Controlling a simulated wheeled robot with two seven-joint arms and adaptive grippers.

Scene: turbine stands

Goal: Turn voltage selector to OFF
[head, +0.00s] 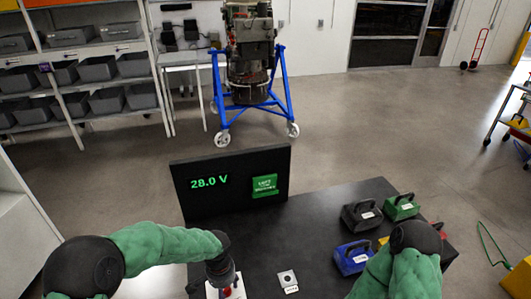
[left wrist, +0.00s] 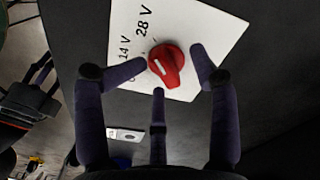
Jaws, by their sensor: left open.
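The voltage selector is a red knob (left wrist: 166,66) on a white panel (left wrist: 215,35) with printed marks "28 V" and "14 V"; a third mark is mostly hidden behind a finger. In the head view the knob (head: 227,292) shows small at the bottom edge. A black display (head: 225,192) reads 28.0 V in green. My left gripper (left wrist: 169,60) is open over the knob, with fingers on both sides of it and a third below it in the picture. Whether any finger touches it, I cannot tell. It also shows in the head view (head: 222,275). My right gripper is out of view.
A small light plate (head: 287,279) lies on the dark table (head: 310,215) right of the panel. Blue (head: 353,257), black (head: 361,215) and green (head: 402,207) handled cases stand further right. Shelves with bins and a blue turbine stand (head: 285,85) are behind.

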